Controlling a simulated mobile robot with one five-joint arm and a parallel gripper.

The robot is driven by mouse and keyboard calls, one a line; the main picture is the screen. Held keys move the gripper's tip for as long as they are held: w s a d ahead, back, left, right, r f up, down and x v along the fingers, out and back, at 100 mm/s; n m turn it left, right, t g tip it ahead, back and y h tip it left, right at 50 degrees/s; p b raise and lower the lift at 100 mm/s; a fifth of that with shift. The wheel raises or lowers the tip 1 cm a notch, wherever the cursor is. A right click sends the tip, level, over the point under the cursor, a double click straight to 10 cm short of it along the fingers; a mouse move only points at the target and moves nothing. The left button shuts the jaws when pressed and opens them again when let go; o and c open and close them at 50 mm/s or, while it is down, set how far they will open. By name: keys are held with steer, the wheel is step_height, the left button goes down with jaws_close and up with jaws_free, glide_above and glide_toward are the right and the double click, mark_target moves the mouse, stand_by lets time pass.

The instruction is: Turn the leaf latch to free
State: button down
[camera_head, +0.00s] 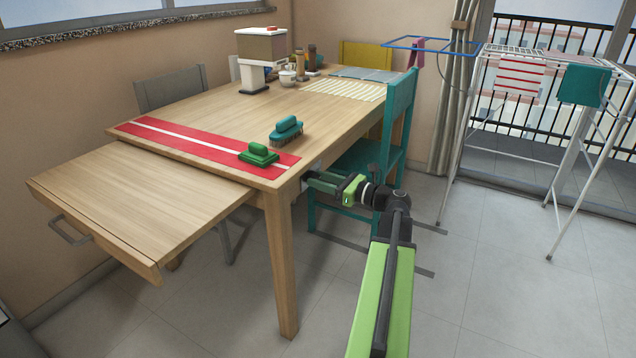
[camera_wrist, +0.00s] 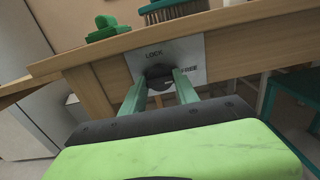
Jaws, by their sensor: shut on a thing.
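The leaf latch is a dark round knob (camera_wrist: 158,72) on a pale plate (camera_wrist: 190,55) fixed to the table's side edge. In the wrist view the plate reads LOCK above the knob and FREE to its right. My gripper (camera_wrist: 160,80) is shut on the knob, with one green finger on each side. The fingers partly hide the knob, and I cannot tell which word it points to. In the head view my gripper (camera_head: 312,182) reaches the plate (camera_head: 313,169) near the table's front corner. The wooden leaf (camera_head: 140,196) sticks out at the table's left end.
A teal chair (camera_head: 398,115) stands close behind my gripper. A drying rack (camera_head: 520,75) stands right. The floor at right front is clear.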

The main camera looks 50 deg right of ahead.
steer(key=shift+a+f, duration=0.1)
steer(key=shift+f, duration=0.05)
steer(key=c, duration=0.9)
jaws_free()
steer(key=shift+s, duration=0.1)
steer(key=v, duration=1.7)
steer(key=shift+s, duration=0.15)
